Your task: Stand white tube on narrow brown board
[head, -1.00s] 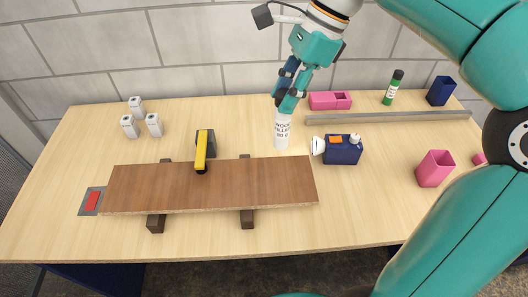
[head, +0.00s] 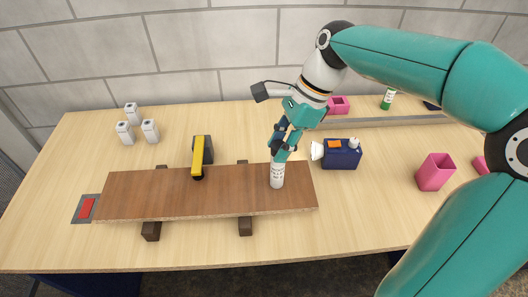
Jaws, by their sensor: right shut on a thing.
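The white tube (head: 277,176) is upright at the right part of the narrow brown board (head: 165,193). Its lower end shows against the board's top; I cannot tell whether it touches the board or hangs just above it. My right gripper (head: 279,157) is shut on the tube's upper end, which its fingers hide. The board lies across two dark supports (head: 246,226), with its left end by a grey plate with a red patch (head: 87,208). My left gripper is not in view.
A yellow and black tool (head: 198,158) stands at the board's back edge. A dark blue device (head: 341,154) is right of the tube. A pink cup (head: 435,172) stands farther right. Several white bottles (head: 125,133) stand back left. A grey rail (head: 390,121) lies behind.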

